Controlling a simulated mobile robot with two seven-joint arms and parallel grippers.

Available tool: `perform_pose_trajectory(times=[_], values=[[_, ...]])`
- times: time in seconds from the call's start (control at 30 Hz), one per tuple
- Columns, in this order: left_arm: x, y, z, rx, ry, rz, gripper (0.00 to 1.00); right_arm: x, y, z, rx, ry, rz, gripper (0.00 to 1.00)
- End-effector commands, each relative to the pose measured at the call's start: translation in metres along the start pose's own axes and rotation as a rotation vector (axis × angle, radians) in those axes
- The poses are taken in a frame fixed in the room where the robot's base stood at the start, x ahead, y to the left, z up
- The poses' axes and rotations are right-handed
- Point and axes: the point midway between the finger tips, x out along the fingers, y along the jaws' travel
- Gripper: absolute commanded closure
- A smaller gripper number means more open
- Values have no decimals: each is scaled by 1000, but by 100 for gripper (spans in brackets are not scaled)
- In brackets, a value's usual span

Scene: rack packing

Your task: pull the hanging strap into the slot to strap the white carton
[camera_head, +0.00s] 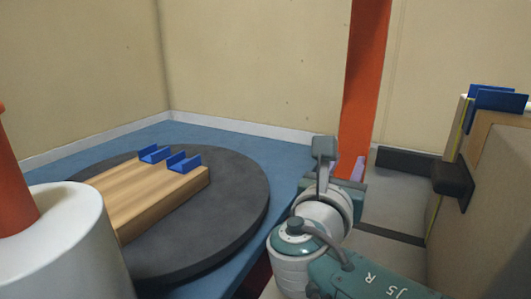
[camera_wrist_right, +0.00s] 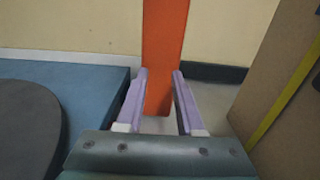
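The hanging strap looks like the wide orange-red band (camera_head: 365,75) that comes down from the top of the head view. It also hangs upright in the right wrist view (camera_wrist_right: 165,50). My right gripper (camera_wrist_right: 160,75) has its two purple fingers apart, with the strap lined up in the gap between the tips. I cannot tell if the fingers touch it. In the head view my right gripper (camera_head: 346,168) is at the strap's lower part, partly hidden by my wrist. I cannot make out a white carton or the slot for sure. My left gripper is not in view.
A wooden block (camera_head: 130,195) with two blue brackets lies on a dark round turntable (camera_head: 245,205) on a blue platform (camera_head: 215,137). A brown board or box (camera_head: 485,130) with blue and black fittings stands at right. Pale walls close the back.

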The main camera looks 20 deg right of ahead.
Motion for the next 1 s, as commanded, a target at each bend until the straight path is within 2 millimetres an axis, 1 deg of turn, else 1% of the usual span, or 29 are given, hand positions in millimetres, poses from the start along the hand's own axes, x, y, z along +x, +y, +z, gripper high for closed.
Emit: perform_pose_trajectory(times=[0.03,0.2,0.3,0.4,0.57,1.0], values=[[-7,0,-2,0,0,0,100,-10,0,3,0,4,2,64],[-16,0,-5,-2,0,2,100,-47,0,2,0,6,2,64],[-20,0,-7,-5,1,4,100,-64,0,2,1,4,1,64],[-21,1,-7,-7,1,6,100,-76,0,1,1,4,0,64],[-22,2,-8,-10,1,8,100,-85,0,1,2,1,0,64],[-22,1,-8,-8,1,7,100,-84,0,0,1,1,-1,64]])
